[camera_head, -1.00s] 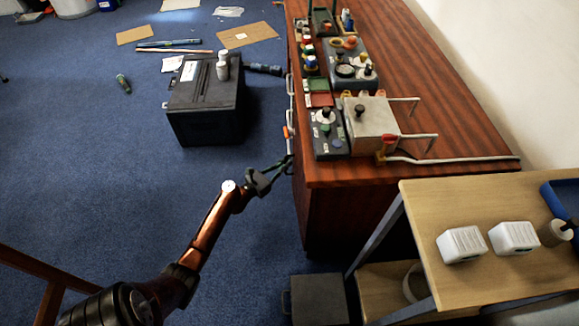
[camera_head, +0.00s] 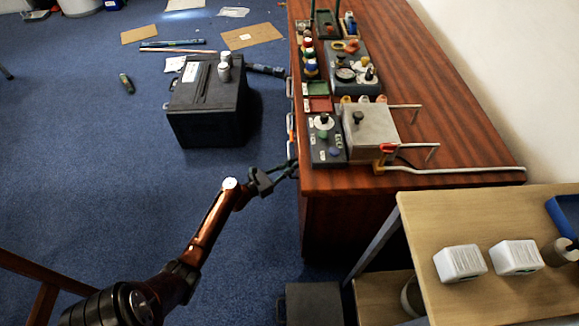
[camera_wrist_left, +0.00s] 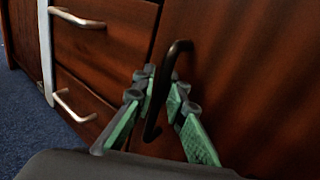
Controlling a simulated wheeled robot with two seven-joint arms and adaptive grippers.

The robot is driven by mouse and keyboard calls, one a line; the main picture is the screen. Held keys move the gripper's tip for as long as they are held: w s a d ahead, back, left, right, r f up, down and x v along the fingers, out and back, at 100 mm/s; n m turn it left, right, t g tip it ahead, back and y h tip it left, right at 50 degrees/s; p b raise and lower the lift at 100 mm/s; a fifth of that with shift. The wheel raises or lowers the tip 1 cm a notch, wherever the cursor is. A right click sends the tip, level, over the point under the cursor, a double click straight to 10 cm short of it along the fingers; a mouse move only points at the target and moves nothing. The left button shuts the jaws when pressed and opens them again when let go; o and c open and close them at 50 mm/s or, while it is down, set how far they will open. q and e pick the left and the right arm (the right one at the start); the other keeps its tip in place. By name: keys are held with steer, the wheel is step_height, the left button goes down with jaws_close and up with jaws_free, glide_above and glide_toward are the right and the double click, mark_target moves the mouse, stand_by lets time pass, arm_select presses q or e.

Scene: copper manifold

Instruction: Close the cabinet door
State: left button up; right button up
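The wooden cabinet (camera_head: 340,225) stands right of centre in the head view. Its door (camera_wrist_left: 240,70) fills the right of the left wrist view, with a dark curved handle (camera_wrist_left: 168,85). The door looks about flush with the neighbouring drawer fronts; I cannot tell if a small gap is left. My left gripper (camera_head: 292,168) is at the cabinet's left side. In the left wrist view its green-padded fingers (camera_wrist_left: 163,115) are apart, one on each side of the handle. I cannot tell whether they touch it. My right gripper is not in view.
Drawers with metal handles (camera_wrist_left: 75,18) lie left of the door. A black case (camera_head: 205,115) stands on the blue carpet. Control boxes (camera_head: 370,130) sit on the cabinet top. A light wooden table (camera_head: 500,290) stands at lower right.

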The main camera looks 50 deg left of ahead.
arm_select(q)
steer(key=shift+o, duration=1.2)
steer(key=shift+d, duration=0.15)
steer(key=shift+s, duration=0.1)
steer(key=s, duration=1.1)
steer(key=shift+s+a, duration=0.4)
